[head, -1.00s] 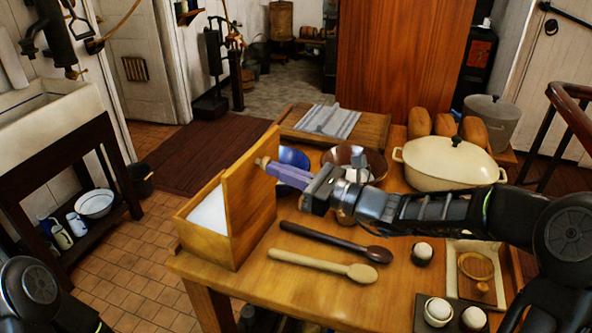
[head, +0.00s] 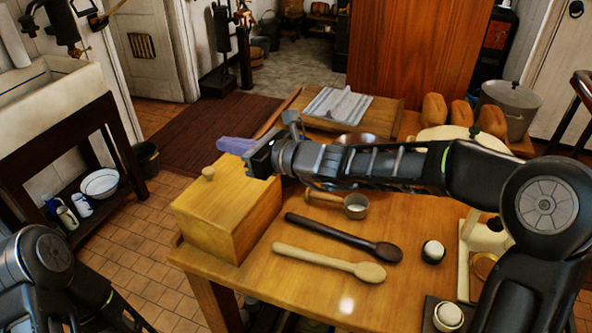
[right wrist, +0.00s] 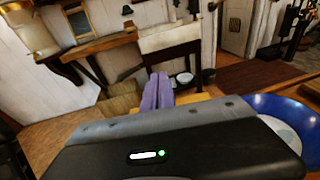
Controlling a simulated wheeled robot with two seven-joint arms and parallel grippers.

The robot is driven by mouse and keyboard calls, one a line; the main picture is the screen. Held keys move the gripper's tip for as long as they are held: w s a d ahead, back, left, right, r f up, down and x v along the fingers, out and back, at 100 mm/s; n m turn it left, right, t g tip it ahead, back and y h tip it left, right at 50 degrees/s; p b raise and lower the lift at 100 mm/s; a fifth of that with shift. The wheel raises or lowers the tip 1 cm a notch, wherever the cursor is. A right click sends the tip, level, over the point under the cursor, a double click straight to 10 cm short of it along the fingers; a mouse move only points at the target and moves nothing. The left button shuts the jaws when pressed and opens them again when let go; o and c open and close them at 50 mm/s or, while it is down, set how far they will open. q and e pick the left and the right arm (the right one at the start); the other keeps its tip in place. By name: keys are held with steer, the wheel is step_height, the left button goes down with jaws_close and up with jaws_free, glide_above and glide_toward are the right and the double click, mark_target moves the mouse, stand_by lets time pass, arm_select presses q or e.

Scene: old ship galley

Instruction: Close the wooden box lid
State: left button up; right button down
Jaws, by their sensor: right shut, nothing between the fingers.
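The wooden box (head: 255,225) stands at the left end of the table. Its lid (head: 225,190) lies down flat over the top, with a round knob (head: 208,173) near its left edge. No gap shows between lid and box from here. My right gripper (head: 236,146) has its purple fingers shut and empty, just above and behind the lid's far edge in the head view. In the right wrist view the shut fingers (right wrist: 158,95) point away over a bit of yellow wood. My left arm shows at the lower left, but its gripper is out of view.
A blue plate (right wrist: 285,112) shows in the right wrist view. A cloth (head: 338,104) lies on a board behind.

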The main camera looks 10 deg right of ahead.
mark_target(207, 172)
steer(key=shift+g+h, duration=0.4)
steer(key=w+a+f, duration=0.1)
steer(key=a, duration=0.1)
steer(key=w+a+f, duration=0.2)
steer(key=shift+w+a+f, duration=0.15)
steer(key=shift+a+f, duration=0.15)
steer(key=shift+w+a+f, duration=0.15)
steer(key=shift+f, duration=0.15)
steer(key=shift+w+a+f+g+h, duration=0.3)
steer(key=shift+a+f+g+h, duration=0.1)
steer(key=shift+a+f+h, duration=0.15)
steer(key=shift+w+a+f+p, duration=0.15)
steer(key=shift+w+f+p, duration=0.05)
steer(key=shift+f, duration=0.4)
steer(key=shift+w+a+f+p, duration=0.15)
steer(key=shift+f+p, duration=0.05)
steer(key=shift+f, duration=0.35)
